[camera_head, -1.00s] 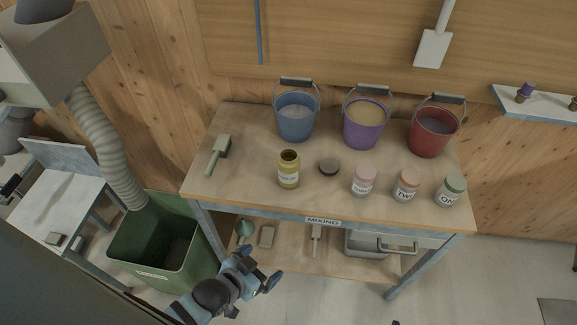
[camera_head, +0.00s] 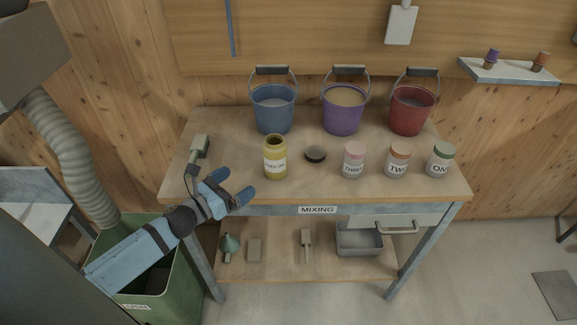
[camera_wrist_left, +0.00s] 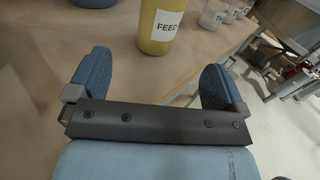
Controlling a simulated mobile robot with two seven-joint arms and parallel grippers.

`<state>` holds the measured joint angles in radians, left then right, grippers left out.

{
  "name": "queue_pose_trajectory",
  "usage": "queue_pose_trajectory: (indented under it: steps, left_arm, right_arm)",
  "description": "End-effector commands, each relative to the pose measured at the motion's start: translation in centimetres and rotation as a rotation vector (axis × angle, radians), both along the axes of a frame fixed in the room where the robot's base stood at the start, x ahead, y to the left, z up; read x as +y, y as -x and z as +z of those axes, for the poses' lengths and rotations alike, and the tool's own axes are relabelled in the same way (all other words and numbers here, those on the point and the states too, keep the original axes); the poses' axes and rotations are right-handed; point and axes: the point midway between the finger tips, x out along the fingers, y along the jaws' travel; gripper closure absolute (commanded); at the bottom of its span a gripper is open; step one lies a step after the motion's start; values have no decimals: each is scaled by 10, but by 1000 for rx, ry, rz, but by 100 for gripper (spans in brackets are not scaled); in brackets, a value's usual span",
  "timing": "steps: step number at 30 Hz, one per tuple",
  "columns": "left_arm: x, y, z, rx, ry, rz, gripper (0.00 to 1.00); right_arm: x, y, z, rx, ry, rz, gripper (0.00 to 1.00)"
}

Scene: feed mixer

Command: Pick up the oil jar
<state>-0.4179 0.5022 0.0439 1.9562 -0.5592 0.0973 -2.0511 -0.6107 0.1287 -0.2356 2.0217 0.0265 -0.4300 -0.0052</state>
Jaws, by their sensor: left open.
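The oil jar (camera_head: 275,160) is yellow with a white label and an open top. It stands upright on the mixing table (camera_head: 225,150), left of a dark round lid (camera_head: 315,154). My left gripper (camera_head: 235,185) is open and empty at the table's front left edge, left of the jar and a little nearer me. In the left wrist view the jar (camera_wrist_left: 157,32) stands beyond the two open fingers (camera_wrist_left: 154,72), between them in the picture and apart from them. Its top is cut off there. My right gripper is not in view.
Blue (camera_head: 274,108), purple (camera_head: 342,112) and red (camera_head: 411,112) buckets stand at the table's back. Three labelled jars, THREE (camera_head: 353,160), TWO (camera_head: 397,162) and ONE (camera_head: 440,160), stand to the right. A brush (camera_head: 199,148) lies at left. A green bin (camera_head: 180,285) stands below.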

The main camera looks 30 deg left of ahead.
Motion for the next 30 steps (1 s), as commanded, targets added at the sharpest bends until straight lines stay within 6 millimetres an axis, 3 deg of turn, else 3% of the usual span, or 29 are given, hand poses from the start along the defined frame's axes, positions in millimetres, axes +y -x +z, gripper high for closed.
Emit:
queue_pose_trajectory:
  steps: [5,15,23,30]
  left_arm:
    - [0,-16,4,-26,-63,-8,2]
    - [-15,-75,4,-23,-56,-6,2]
    - [-20,-93,5,-21,-55,-7,2]
    - [-29,-127,7,-21,-55,-5,2]
  right_arm:
    - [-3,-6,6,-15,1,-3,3]
    - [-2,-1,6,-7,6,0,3]
    - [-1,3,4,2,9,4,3]
    - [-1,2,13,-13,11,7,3]
